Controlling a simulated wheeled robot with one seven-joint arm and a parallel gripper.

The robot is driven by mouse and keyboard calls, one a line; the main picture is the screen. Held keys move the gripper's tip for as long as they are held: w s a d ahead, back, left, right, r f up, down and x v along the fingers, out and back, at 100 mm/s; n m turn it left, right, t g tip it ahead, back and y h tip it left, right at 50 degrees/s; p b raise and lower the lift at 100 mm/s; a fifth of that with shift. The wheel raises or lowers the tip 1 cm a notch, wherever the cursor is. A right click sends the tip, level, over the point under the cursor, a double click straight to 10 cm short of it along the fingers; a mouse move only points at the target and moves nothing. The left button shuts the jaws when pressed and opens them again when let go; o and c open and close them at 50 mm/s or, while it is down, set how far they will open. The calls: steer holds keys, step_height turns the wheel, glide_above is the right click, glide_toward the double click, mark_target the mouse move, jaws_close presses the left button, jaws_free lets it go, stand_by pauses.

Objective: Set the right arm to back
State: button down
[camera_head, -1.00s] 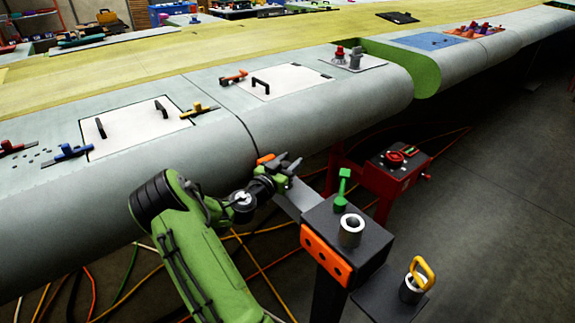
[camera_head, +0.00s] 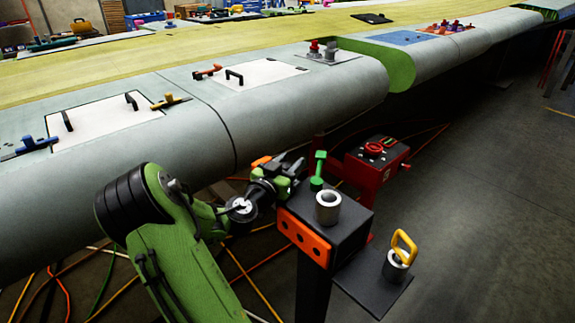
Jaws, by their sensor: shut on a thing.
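My gripper (camera_head: 284,175) is shut beside the dark post head (camera_head: 340,222), below the front edge of the wing. A small orange piece (camera_head: 261,161) shows at its far side. The part between the fingers is mostly hidden; it seems to be the end of the right arm, a flat grey bar that joins the post head. Now that bar is mostly hidden behind my gripper and the post head. The post head carries an upright green handle (camera_head: 318,170), a metal ring (camera_head: 328,207) and an orange plate (camera_head: 304,236) with dark holes.
A yellow-handled pin (camera_head: 404,246) stands in a metal socket on a lower dark shelf (camera_head: 372,283). A red box (camera_head: 376,166) with a red knob stands behind. The wing (camera_head: 200,128) runs along the left; cables lie below. Floor at right is clear.

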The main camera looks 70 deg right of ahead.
steer(key=c, duration=1.1)
jaws_free()
steer(key=shift+s+f, duration=0.1)
steer(key=shift+s, duration=0.1)
steer(key=o, duration=0.4)
steer(key=shift+s+a, duration=0.1)
steer(key=shift+a, duration=0.05)
steer(key=w+a+b, duration=0.1)
steer(key=a+b, duration=0.1)
steer(key=a, duration=0.3)
steer(key=a+b, duration=0.2)
steer(key=a, duration=0.3)
steer(key=w+a+b, duration=0.1)
steer(key=a, duration=0.4)
steer(key=shift+w+a+b, duration=0.25)
steer(key=shift+w+b, duration=0.05)
steer(key=shift+b, duration=0.1)
